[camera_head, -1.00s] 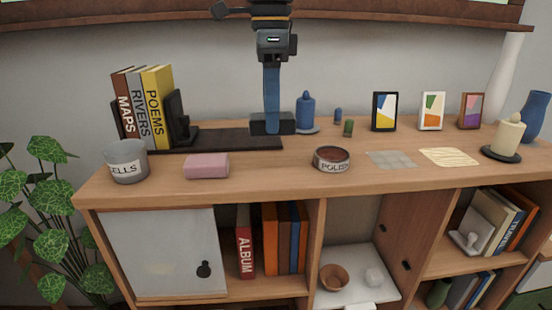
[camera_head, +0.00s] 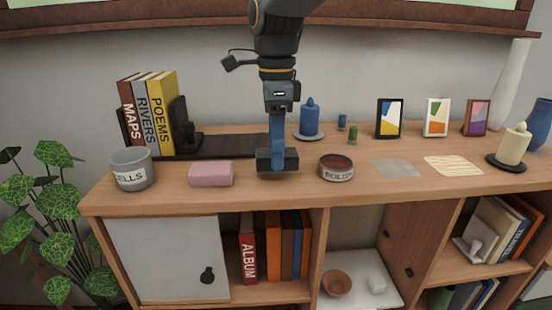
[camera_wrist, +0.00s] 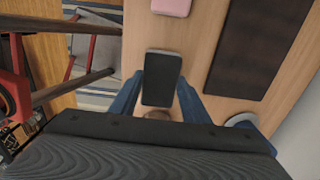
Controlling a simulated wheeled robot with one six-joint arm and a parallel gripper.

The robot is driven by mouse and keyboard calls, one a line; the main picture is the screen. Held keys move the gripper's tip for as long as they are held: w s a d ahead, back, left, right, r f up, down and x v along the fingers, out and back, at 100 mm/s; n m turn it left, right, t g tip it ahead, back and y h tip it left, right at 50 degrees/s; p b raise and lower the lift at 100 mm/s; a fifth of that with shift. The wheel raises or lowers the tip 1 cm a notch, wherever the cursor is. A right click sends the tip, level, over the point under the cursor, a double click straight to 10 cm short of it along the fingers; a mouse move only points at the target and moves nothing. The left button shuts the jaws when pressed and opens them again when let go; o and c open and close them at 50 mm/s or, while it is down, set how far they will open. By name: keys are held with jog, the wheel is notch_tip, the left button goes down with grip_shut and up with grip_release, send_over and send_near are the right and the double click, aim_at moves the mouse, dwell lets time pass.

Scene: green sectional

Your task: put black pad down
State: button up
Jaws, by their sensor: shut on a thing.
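The black pad (camera_head: 291,160) is a small dark block held at the end of my gripper (camera_head: 277,162). In the wrist view the pad (camera_wrist: 161,82) shows as a dark grey rectangle between the two blue fingers, which are shut on it. It is over the front part of the wooden cabinet top (camera_head: 237,200), between the pink block (camera_head: 211,173) and the polish tin (camera_head: 336,168). I cannot tell whether its underside touches the wood. One blue finger hides the pad's middle in the head view.
A long dark mat (camera_head: 235,146) lies behind, with books (camera_head: 148,112) and a grey cup (camera_head: 132,168) at left. A blue candle (camera_head: 310,118) stands behind right. Bare wood shows along the front edge.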

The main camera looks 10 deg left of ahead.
jog(key=shift+f+p, duration=0.95)
jog(key=shift+f, duration=0.6)
jog(key=o, duration=0.9)
jog(key=shift+o, duration=0.2)
jog(key=shift+f+b, duration=0.15)
jog(key=shift+b, duration=0.2)
jog(key=shift+f+b, duration=0.15)
jog(key=shift+b, duration=0.2)
notch_tip(320, 180, up, 8)
jog(key=b, duration=0.2)
jog(key=shift+d+b, duration=0.15)
jog(key=shift+b, duration=0.2)
